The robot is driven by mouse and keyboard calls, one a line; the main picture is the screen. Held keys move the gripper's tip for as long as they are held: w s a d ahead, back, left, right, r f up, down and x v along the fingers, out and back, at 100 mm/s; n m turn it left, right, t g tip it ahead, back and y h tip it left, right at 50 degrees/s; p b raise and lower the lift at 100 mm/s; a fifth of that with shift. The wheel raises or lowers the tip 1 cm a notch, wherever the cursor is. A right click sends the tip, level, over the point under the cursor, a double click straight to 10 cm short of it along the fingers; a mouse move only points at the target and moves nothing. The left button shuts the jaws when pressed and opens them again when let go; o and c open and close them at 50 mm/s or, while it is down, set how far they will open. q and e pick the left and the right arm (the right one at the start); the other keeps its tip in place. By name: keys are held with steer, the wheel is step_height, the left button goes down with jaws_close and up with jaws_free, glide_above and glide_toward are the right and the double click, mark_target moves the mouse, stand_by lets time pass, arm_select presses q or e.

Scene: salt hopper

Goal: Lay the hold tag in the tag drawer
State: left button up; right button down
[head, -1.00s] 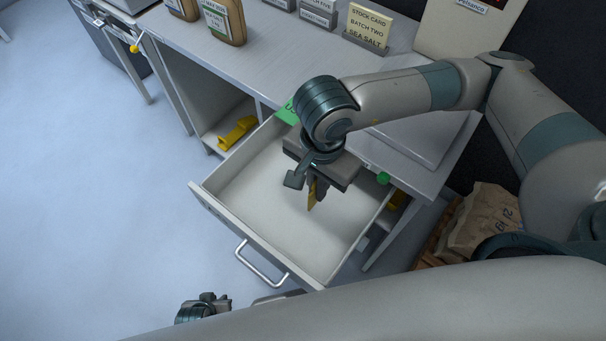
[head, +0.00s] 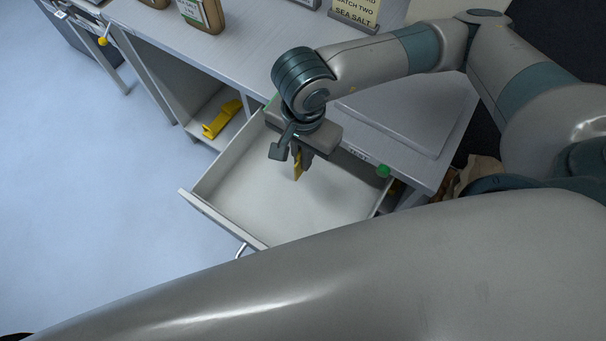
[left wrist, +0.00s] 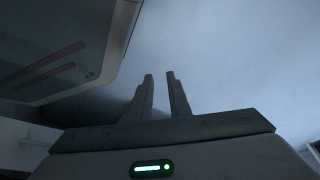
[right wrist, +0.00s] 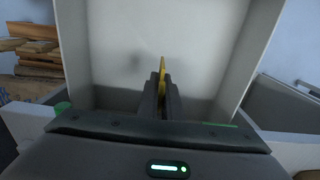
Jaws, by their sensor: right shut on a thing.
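The hold tag (head: 297,165) is a thin yellow piece seen nearly edge-on. My right gripper (head: 302,158) is shut on it and points down over the open tag drawer (head: 240,196). In the right wrist view the tag (right wrist: 162,66) stands up between the two fingers (right wrist: 162,88), with the pale drawer floor (right wrist: 200,45) beyond it. The drawer is pulled out from the bench and looks empty. I cannot tell how high the tag is above its floor. My left gripper (left wrist: 160,90) shows only in the left wrist view, its fingers apart with nothing between them.
The bench top (head: 260,50) lies behind the drawer, with a labelled brown jar (head: 203,14) and a stock card (head: 355,12) on it. A yellow object (head: 222,119) sits on the shelf left of the drawer. A green knob (head: 383,170) is at the drawer's right.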

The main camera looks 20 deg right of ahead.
step_height(320, 180, down, 4)
steer(key=shift+f, duration=0.3)
steer(key=shift+f+p, duration=0.55)
steer(key=shift+f, duration=1.3)
arm_select(q)
steer(key=shift+w+d+r+t, duration=0.4)
steer(key=shift+w+d, duration=0.15)
steer(key=shift+w, duration=0.05)
steer(key=shift+f, duration=0.15)
arm_select(e)
steer(key=shift+f, duration=0.1)
steer(key=shift+f+b, duration=0.1)
steer(key=shift+b, duration=0.2)
steer(key=c, duration=2)
jaws_free()
arm_select(q)
steer(key=shift+s+a, duration=0.1)
steer(key=shift+s, duration=0.2)
arm_select(e)
steer(key=shift+o, duration=0.3)
